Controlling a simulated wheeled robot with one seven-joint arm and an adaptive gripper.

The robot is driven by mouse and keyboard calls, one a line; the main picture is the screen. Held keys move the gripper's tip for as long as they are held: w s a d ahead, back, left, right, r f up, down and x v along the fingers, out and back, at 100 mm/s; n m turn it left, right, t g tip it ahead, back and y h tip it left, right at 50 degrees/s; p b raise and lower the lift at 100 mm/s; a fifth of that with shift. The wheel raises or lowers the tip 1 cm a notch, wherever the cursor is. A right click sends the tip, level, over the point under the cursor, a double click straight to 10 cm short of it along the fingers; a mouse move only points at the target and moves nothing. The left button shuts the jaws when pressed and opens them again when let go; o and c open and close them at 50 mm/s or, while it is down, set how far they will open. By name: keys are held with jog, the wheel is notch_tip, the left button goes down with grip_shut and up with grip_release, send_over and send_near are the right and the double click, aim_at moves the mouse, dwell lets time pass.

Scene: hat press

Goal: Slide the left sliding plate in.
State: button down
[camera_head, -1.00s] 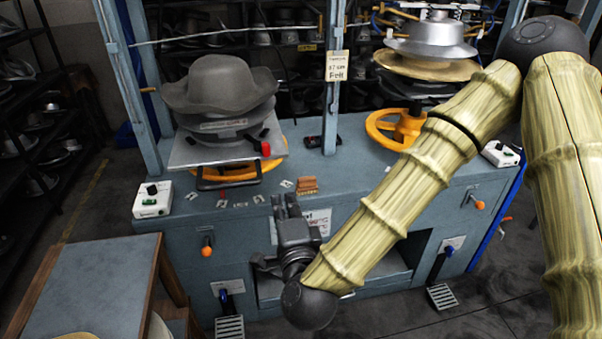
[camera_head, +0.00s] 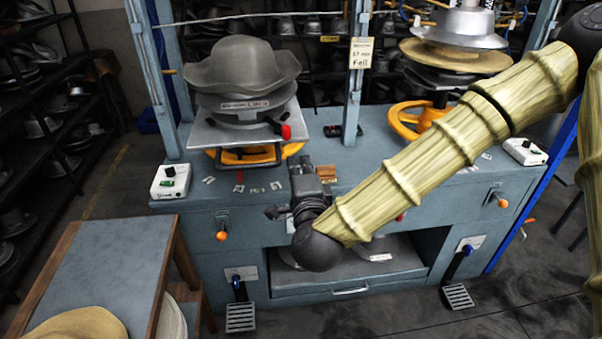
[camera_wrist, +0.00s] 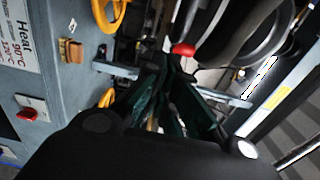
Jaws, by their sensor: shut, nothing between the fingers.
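The left sliding plate (camera_head: 208,137) is a flat grey plate on the left press station. It carries the dark plate stack and grey hat form (camera_head: 241,66) and juts toward the front of the bench. A black handle with a red tip (camera_head: 286,131) sticks out at its right front; the red tip also shows in the wrist view (camera_wrist: 183,50). My gripper (camera_head: 302,164) is shut and empty at the bench's front edge, below and right of the plate, apparently apart from it. In the wrist view its fingers (camera_wrist: 176,68) point toward the red tip; the exact gap is unclear.
A yellow handwheel (camera_head: 255,155) sits under the plate. A small brown block (camera_head: 327,172) lies right of my gripper. A white control box (camera_head: 170,181) stands at the bench's left corner. A blue upright (camera_head: 355,90) stands behind. A wooden-framed table (camera_head: 100,265) is at front left.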

jog(key=p+x, duration=0.1)
jog(key=x, duration=0.4)
jog(key=shift+r+p, duration=0.15)
jog(key=shift+p, duration=0.25)
jog(key=shift+w+a, duration=0.1)
jog(key=shift+w, duration=0.6)
jog(key=shift+a, duration=0.1)
